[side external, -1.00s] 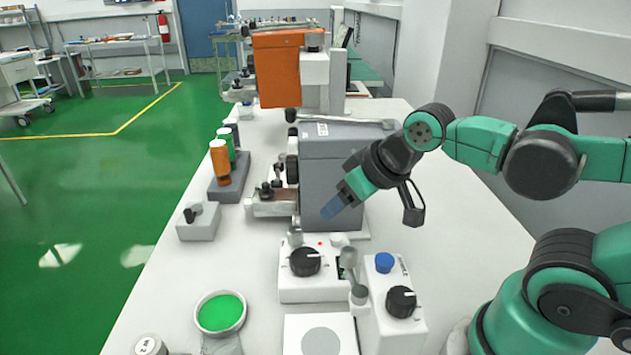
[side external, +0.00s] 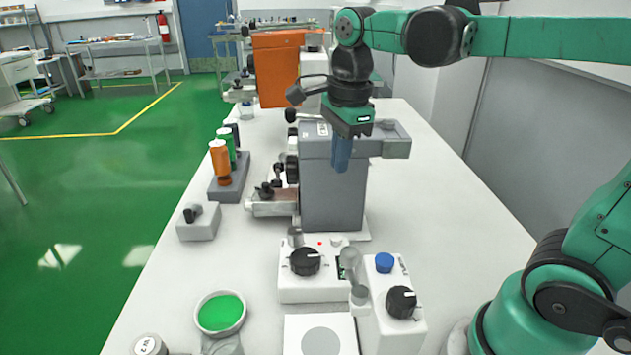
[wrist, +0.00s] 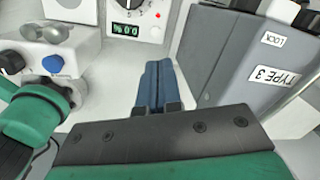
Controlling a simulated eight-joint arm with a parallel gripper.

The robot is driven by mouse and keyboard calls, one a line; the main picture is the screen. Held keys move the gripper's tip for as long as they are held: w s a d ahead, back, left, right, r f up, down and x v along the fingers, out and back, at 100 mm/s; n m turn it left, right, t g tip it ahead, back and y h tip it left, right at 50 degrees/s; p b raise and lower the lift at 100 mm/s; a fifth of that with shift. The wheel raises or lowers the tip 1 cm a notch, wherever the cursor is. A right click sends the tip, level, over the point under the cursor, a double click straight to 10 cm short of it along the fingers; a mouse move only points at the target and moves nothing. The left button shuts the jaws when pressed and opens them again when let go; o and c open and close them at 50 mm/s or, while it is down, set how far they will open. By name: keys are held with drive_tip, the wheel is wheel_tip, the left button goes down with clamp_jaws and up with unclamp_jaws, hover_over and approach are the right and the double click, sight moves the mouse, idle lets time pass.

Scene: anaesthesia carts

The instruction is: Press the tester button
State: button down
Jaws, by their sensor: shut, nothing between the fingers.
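The blue push button (side external: 384,262) sits on top of a white box (side external: 378,325) with a black knob, at the front right of the bench. It also shows at the left of the wrist view (wrist: 52,64). Which button belongs to a tester is not labelled legibly. My gripper (side external: 342,165) points straight down, its blue fingers together and empty. In the side view it overlaps the grey unit (side external: 333,195), well above and behind the blue button. In the wrist view the closed fingers (wrist: 157,70) lie between the white boxes and the grey unit, touching nothing visible.
The grey unit carries a TYPE 3 label in the wrist view (wrist: 280,76). A white dial box (side external: 316,280) with a red light and small display stands beside the button box. A green dish (side external: 221,312) lies front left. Bench right of the grey unit is clear.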

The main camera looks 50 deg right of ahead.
sight(335, 236)
drive_tip(key=m, duration=0.3)
drive_tip(key=m+g, duration=0.1)
drive_tip(key=shift+w+d+r, duration=0.25)
drive_tip(key=shift+r, duration=0.15)
wheel_tip(335, 236, down, 14)
idle(0.5)
drive_tip(key=shift+f, duration=1.05)
wheel_tip(335, 236, up, 14)
drive_tip(key=shift+r, duration=0.15)
idle(0.8)
